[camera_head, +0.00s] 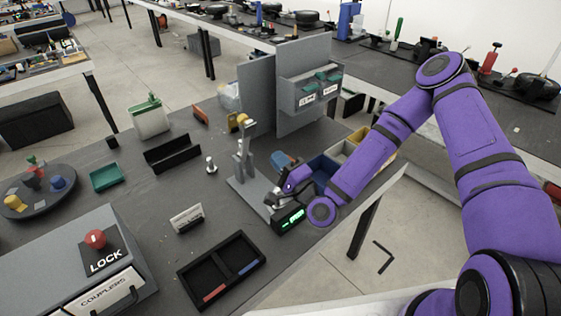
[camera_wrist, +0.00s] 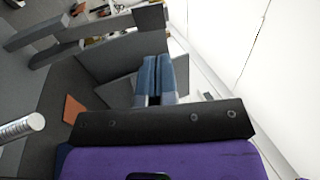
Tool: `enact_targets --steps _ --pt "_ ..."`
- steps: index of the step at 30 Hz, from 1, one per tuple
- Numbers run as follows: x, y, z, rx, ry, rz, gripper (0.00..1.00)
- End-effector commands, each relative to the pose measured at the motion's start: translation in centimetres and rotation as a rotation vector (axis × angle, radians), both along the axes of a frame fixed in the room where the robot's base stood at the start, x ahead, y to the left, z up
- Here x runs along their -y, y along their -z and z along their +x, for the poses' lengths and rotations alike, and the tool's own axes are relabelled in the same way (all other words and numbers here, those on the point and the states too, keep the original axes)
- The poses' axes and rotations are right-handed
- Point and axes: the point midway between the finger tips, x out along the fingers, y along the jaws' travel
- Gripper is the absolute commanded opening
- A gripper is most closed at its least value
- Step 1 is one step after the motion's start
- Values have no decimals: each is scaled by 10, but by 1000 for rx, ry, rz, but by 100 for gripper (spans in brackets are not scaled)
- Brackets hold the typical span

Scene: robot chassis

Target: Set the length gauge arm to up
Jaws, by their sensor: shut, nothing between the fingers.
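The length gauge appears to be the grey device with an upright post (camera_head: 243,160) on a flat base and a yellow knob at its top. A small black box with a green lit display (camera_head: 289,218) sits at the front of it. My gripper (camera_head: 276,201) is low beside the base and display, to the right of the post. I cannot tell whether it touches the device. In the wrist view its two blue-grey fingers (camera_wrist: 155,80) are together with nothing between them. The gauge arm's own position is not clear, as my gripper and forearm partly cover that area.
A grey panel with a labelled drawer box (camera_head: 311,90) stands behind. Blue and yellow bins (camera_head: 328,165) lie behind my forearm. A ribbed metal cylinder (camera_wrist: 20,128) shows in the wrist view.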

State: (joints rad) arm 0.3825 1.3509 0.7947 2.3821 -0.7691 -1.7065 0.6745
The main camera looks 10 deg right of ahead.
Motion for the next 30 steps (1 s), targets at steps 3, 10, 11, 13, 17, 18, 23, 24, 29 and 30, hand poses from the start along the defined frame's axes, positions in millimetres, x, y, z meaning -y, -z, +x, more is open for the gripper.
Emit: enact_targets --steps 3,10,11,13,17,18,23,24,29,30 --pt "-13 -8 18 4 0 0 0" --pt "-35 -22 51 3 0 -2 0" --pt "-38 -23 55 3 0 -2 0" --pt "-43 -26 63 2 -1 0 0" --pt "-50 -30 74 2 0 -1 0" --pt "-52 -31 76 1 0 -2 0" --pt "-55 -33 81 0 -1 -2 0" --pt "-55 -33 81 0 -1 -2 0" --pt "-55 -33 81 -1 -1 -1 0" --pt "-55 -33 81 0 -1 -2 0"
